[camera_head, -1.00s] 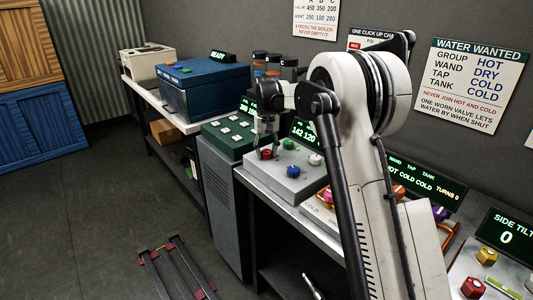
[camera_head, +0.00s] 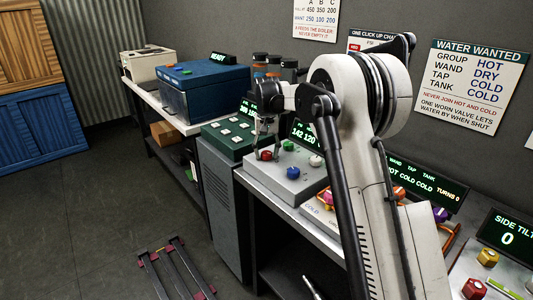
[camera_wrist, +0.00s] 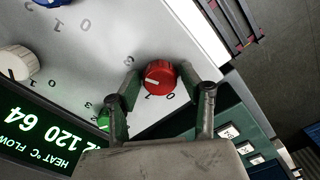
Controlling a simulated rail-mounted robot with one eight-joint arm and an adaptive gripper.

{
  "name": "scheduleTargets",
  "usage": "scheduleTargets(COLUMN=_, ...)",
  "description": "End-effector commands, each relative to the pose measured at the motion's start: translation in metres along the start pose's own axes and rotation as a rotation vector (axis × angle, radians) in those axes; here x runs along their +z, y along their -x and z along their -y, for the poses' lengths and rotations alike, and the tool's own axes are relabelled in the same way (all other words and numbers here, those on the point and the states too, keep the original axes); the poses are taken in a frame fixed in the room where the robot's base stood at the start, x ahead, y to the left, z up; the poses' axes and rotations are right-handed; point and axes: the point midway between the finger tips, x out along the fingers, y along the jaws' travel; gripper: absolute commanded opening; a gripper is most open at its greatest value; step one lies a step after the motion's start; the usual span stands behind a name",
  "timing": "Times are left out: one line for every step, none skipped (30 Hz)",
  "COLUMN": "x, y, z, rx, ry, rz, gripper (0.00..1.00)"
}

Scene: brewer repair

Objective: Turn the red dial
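The red dial (camera_wrist: 160,77) is a round knob with a pale pointer line, set on a light grey panel with printed numbers. It also shows in the head view (camera_head: 266,155), at the near-left part of the grey box's (camera_head: 262,178) top. My gripper (camera_wrist: 159,74) has its two fingers on opposite sides of the dial, with what look like narrow gaps. In the head view my gripper (camera_head: 264,148) points down over the dial. Whether the fingertips touch it is hard to tell.
A blue dial (camera_head: 293,172), a white dial (camera_head: 316,160) and a green dial (camera_head: 288,145) share the panel. A lit green-text display (camera_head: 304,134) stands behind it. A dark green button box (camera_head: 224,138) is close on the left.

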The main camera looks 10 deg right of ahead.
Motion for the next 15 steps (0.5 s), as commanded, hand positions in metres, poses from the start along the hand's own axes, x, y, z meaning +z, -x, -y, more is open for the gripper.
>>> scheduleTargets(x=0.000, y=0.000, z=0.000, rx=0.000, ry=0.000, rz=0.000, gripper=0.50)
scheduleTargets(x=0.000, y=0.000, z=0.000, rx=0.000, ry=0.000, rz=0.000, gripper=0.50)
scheduleTargets(x=0.000, y=0.000, z=0.000, rx=0.000, ry=0.000, rz=0.000, gripper=0.50)
scheduleTargets(x=0.000, y=0.000, z=0.000, rx=0.000, ry=0.000, rz=0.000, gripper=0.50)
scheduleTargets(x=0.000, y=0.000, z=0.000, rx=0.000, ry=0.000, rz=0.000, gripper=0.50)
scheduleTargets(x=0.000, y=0.000, z=0.000, rx=0.000, ry=0.000, rz=0.001, gripper=0.50)
scheduleTargets(x=0.000, y=0.000, z=0.000, rx=0.000, ry=0.000, rz=0.001, gripper=0.50)
scheduleTargets(x=0.000, y=0.000, z=0.000, rx=0.000, ry=0.001, rz=0.001, gripper=0.50)
scheduleTargets(x=0.000, y=0.001, z=0.000, rx=0.000, ry=0.001, rz=0.001, gripper=0.50)
scheduleTargets(x=0.000, y=0.002, z=0.000, rx=0.000, ry=0.001, rz=0.001, gripper=0.50)
scheduleTargets(x=0.000, y=0.003, z=0.000, rx=0.000, ry=0.001, rz=0.001, gripper=0.50)
scheduleTargets(x=0.000, y=0.006, z=0.000, rx=0.000, ry=0.001, rz=0.001, gripper=0.50)
scheduleTargets(x=0.000, y=0.009, z=0.000, rx=0.000, ry=0.001, rz=0.001, gripper=0.50)
scheduleTargets(x=0.000, y=0.013, z=0.000, rx=0.000, ry=0.001, rz=0.001, gripper=0.50)
scheduleTargets(x=0.000, y=0.019, z=0.000, rx=0.000, ry=0.001, rz=0.001, gripper=0.50)
